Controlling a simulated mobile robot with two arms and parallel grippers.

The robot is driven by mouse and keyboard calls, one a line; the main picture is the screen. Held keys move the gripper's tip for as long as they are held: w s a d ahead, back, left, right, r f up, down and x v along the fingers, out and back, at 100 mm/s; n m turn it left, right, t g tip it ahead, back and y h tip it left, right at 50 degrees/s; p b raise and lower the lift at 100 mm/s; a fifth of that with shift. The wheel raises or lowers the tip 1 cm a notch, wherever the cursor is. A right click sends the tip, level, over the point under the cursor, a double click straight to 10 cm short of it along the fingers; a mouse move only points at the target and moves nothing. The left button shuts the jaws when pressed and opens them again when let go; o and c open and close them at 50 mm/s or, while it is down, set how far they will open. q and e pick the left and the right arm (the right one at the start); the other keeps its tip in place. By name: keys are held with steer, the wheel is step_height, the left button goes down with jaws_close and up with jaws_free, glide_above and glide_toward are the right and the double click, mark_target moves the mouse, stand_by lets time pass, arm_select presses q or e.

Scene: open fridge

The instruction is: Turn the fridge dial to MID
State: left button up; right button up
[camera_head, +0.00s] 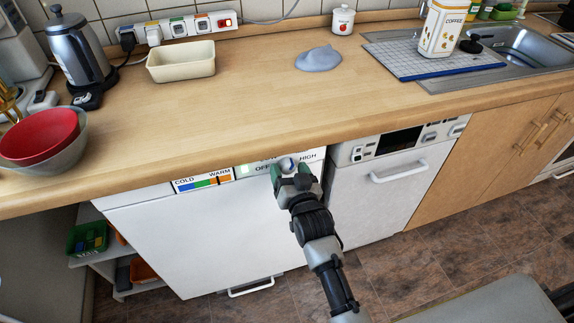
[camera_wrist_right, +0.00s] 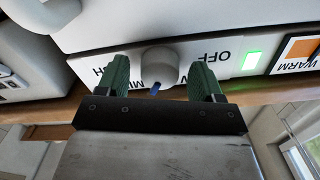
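The fridge dial (camera_head: 287,163) is a round white knob on the fridge's control strip, below the countertop edge. In the right wrist view, which is upside down, the dial (camera_wrist_right: 160,66) shows a blue pointer mark beside partly hidden lettering. OFF is readable; HIGH and the labels between are partly covered by my fingers, so the exact setting is hard to tell. My right gripper (camera_head: 290,172) is at the dial. In its wrist view the right gripper (camera_wrist_right: 162,78) is open, one green finger on each side of the knob, with visible gaps. My left gripper is out of view.
A green indicator light (camera_wrist_right: 251,60) glows beside OFF. A COLD–WARM colour strip (camera_head: 203,182) sits left of the dial. The countertop edge (camera_head: 230,158) overhangs close above my gripper. A dishwasher (camera_head: 390,190) with a bar handle stands to the right.

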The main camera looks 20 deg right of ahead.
steer(key=shift+s+r+p, duration=0.1)
steer(key=shift+s+p, duration=0.55)
steer(key=shift+s, duration=0.15)
steer(key=s+p, duration=0.2)
steer(key=s, duration=0.2)
steer(key=shift+s+d, duration=0.1)
steer(key=shift+s, duration=0.1)
steer(key=s+f+n+g+p, duration=0.1)
steer(key=s+f+g, duration=0.3)
steer(key=f, duration=0.5)
steer(key=s+f+n+g+y, duration=0.1)
steer(key=s+f+g, duration=0.1)
steer(key=s+f, duration=0.6)
steer(key=s+f+n+g+p, duration=0.1)
steer(key=s+f+g, duration=0.2)
steer(key=f, duration=0.8)
steer(key=s+d+f+g, duration=0.2)
steer(key=s+d+f, duration=0.1)
steer(key=s, duration=0.6)
steer(key=s+d+f+n+g+h, duration=0.1)
steer(key=s+d+f+g, duration=0.1)
steer(key=s+f, duration=0.4)
steer(key=s+d+f+n+g, duration=0.1)
steer(key=s+d+f+g, duration=0.2)
steer(key=s, duration=0.8)
steer(key=shift+s+d+f+g+h, duration=0.35)
steer(key=shift+f+g, duration=0.15)
steer(key=shift+f, duration=0.25)
